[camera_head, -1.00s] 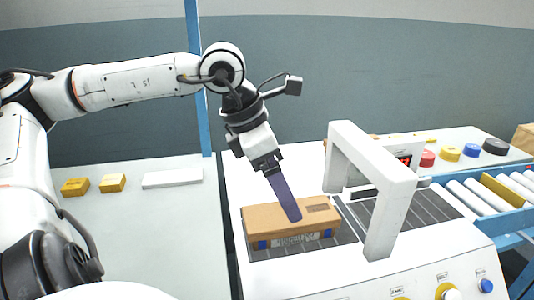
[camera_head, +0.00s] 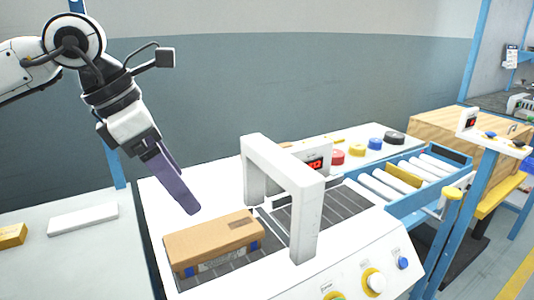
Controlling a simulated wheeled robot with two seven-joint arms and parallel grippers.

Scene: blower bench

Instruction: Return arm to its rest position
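My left arm comes in from the left. Its gripper (camera_head: 172,178) points down and right, with long purple fingers seen edge-on, so their opening is hidden. The fingertips are above and just behind the left part of a brown cardboard box (camera_head: 212,240), apart from it as far as I can see. The box has blue tape on its side and lies flat on the dark conveyor belt of a white machine (camera_head: 330,258), left of its white arch (camera_head: 306,195). My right gripper is not in view.
A roller conveyor (camera_head: 385,185) with a yellow bar runs off to the right. Several coloured rolls stand behind the machine. A wooden crate (camera_head: 445,128) and a blue post frame stand at right. A white block (camera_head: 83,219) and a yellow block (camera_head: 12,236) lie on the left table.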

